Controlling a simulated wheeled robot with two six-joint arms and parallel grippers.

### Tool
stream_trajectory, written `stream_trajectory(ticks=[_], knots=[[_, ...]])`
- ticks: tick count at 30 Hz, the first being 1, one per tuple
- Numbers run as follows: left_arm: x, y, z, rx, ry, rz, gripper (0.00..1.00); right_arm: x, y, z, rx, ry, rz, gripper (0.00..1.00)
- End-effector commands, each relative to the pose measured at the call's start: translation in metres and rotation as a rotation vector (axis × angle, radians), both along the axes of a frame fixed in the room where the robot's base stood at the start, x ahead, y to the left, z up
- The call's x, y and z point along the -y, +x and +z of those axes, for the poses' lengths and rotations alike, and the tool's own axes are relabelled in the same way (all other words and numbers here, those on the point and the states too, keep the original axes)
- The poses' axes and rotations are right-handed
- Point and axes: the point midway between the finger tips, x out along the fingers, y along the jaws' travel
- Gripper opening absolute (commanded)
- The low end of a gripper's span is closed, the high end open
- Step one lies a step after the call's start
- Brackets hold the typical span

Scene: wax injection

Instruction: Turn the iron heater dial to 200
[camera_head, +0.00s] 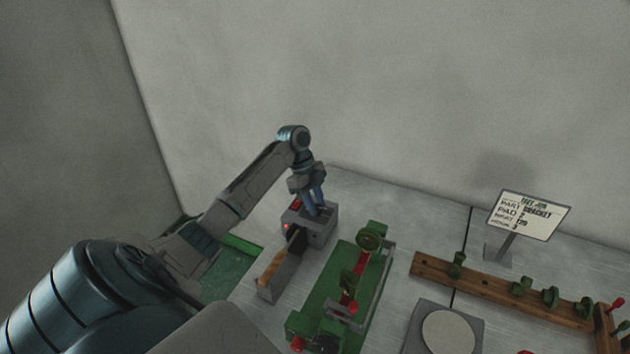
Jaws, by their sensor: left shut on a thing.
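The iron heater (322,232) is a small grey box at the far left of the table, with a red light on its front. A grey holder (284,276) with a wooden-handled iron (271,268) extends from it toward the front. My left gripper (318,208) points down onto the top of the heater, its blue fingers shut on the dial. The dial itself is hidden by the fingers, and its setting cannot be read. My right gripper is not in view.
A green wax injection fixture (328,290) with red handles stands just right of the heater. A wooden rack (487,282) with green pieces, a grey pad with a round plate (447,333) and a sign (528,214) are farther right. A wall rises behind the table.

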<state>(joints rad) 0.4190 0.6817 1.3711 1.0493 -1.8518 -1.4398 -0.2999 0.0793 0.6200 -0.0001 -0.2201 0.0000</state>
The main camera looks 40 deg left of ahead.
Motion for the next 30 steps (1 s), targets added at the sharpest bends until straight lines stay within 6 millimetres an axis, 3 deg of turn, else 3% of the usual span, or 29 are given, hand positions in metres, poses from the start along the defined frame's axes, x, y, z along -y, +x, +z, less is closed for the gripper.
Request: stream_trajectory(ticks=[18,19,22,30], knots=[[-0.0008,0.0004,0.0007,0.001,0.002,-0.044,0.05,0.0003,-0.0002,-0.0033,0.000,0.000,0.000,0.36],[-0.0008,0.0004,0.0007,0.001,0.002,-0.044,0.30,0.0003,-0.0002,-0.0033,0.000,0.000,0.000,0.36],[-0.0006,0.0003,0.0006,0.001,0.002,-0.044,0.50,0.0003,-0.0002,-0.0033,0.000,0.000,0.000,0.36],[-0.0005,0.0004,0.0005,0.000,0.001,-0.043,0.50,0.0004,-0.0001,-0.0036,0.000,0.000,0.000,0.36]])
